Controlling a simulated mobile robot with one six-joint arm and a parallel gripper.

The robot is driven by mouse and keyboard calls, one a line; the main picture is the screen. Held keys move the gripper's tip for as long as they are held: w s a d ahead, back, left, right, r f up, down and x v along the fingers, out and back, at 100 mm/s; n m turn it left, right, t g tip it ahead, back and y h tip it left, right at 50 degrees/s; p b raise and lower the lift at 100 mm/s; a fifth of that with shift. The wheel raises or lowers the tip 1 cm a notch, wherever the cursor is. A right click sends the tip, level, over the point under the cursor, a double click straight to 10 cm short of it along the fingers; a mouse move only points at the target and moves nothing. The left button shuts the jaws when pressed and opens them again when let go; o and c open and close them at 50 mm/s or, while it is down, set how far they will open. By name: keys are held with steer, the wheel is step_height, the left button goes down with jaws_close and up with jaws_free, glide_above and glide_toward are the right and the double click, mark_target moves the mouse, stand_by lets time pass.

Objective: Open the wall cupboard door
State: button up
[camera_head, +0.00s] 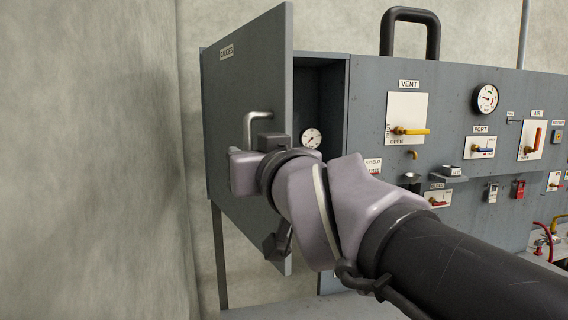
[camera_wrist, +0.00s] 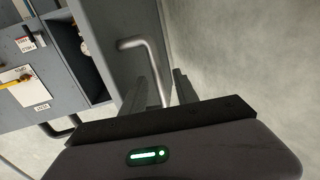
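The grey cupboard door (camera_head: 235,75), labelled GAUGES, stands swung far out from the cupboard (camera_head: 320,95), so part of the dark inside and a gauge show. A bent metal handle (camera_head: 247,122) is on the door's face; it also shows in the wrist view (camera_wrist: 154,68). My gripper (camera_head: 265,145) is at the handle, near the door's face. In the wrist view my two dark fingers (camera_wrist: 168,88) are apart, with the handle's bar between them. A gap shows between the bar and the right finger. My gripper hides the lower end of the handle in the head view.
A plain wall (camera_head: 95,150) stands close on the left of the door. Right of the cupboard is a grey panel (camera_head: 455,100) with valves, gauges and small shelves. A black loop handle (camera_head: 410,20) rises above the panel.

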steer(key=p+v, duration=0.6)
steer(key=v, duration=0.8)
steer(key=shift+s, duration=0.25)
